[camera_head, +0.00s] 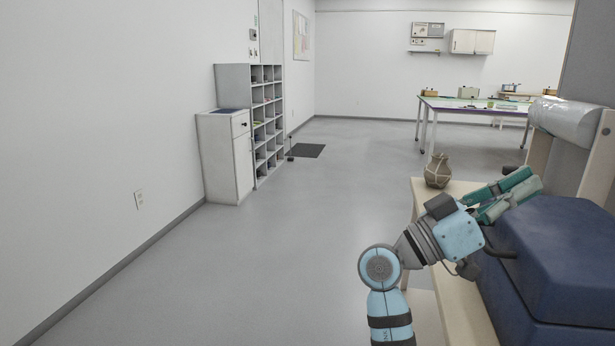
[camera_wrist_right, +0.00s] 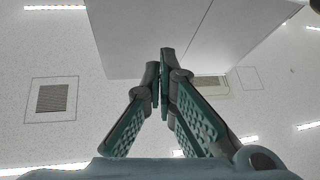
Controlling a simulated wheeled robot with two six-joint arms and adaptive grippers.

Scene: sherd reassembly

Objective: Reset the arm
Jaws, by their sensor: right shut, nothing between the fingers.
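My right arm (camera_head: 380,268) comes up from the bottom right in the head view. Its light blue wrist sits beside a bench with a dark blue case. My right gripper (camera_head: 530,182) has teal fingers and points up and to the right, above the blue case. In the right wrist view the gripper (camera_wrist_right: 162,52) has its fingertips together with nothing between them, against the ceiling. My left gripper is not in view.
A brown vessel (camera_head: 438,170) stands on the wooden bench (camera_head: 424,190), left of my right gripper. The dark blue case (camera_head: 560,245) and a clear wrapped roll (camera_head: 570,120) are at the right. A shelf unit (camera_head: 235,78) stands by the left wall. The floor between is clear.

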